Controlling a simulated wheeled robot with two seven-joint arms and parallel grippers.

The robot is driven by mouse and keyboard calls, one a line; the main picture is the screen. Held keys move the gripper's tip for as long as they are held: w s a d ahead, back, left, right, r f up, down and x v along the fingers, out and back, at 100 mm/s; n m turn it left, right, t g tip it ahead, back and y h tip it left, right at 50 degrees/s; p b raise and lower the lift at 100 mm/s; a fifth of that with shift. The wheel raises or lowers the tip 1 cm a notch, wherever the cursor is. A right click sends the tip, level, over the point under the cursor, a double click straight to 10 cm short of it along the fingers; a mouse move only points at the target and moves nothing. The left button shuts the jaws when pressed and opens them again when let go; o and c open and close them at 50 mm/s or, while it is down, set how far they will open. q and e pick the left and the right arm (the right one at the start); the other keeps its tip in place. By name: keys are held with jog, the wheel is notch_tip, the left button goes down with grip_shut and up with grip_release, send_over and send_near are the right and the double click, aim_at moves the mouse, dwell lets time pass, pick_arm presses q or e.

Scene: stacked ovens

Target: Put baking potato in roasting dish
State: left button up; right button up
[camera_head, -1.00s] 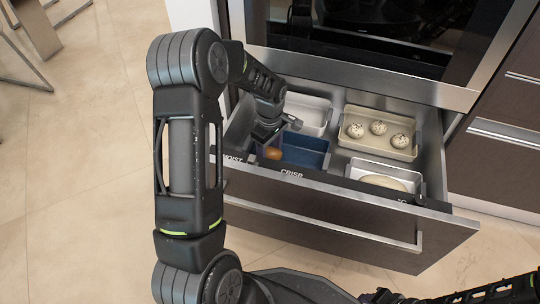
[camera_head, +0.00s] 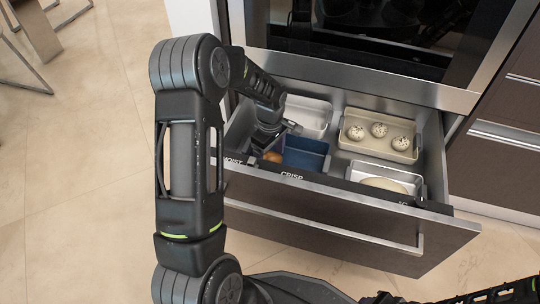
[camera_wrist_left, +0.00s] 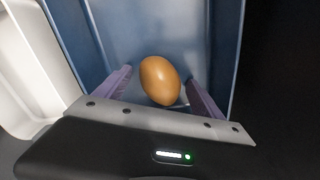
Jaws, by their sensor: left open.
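A smooth orange-brown oval (camera_head: 273,157), which may be the baking potato, lies at the left of the open drawer. In the left wrist view the same oval (camera_wrist_left: 160,80) lies inside a blue dish (camera_wrist_left: 115,30). My left gripper (camera_wrist_left: 160,77) is open, with one finger on each side of the oval and a small gap showing. In the head view, my left gripper (camera_head: 272,146) reaches down and hides part of the oval. I cannot tell which dish is the roasting dish. My right gripper cannot be made out.
The open drawer (camera_head: 330,221) also holds a blue container (camera_head: 304,160), a white dish (camera_head: 312,113), a beige dish (camera_head: 372,147) with three speckled round items, and a white dish (camera_head: 412,180) with a pale oval. The oven (camera_head: 355,60) stands behind and above.

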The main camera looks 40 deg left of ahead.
aim_at(270, 154)
pick_arm(q)
notch_tip(270, 154, up, 12)
jog(key=p, duration=0.5)
jog(key=shift+r, duration=0.2)
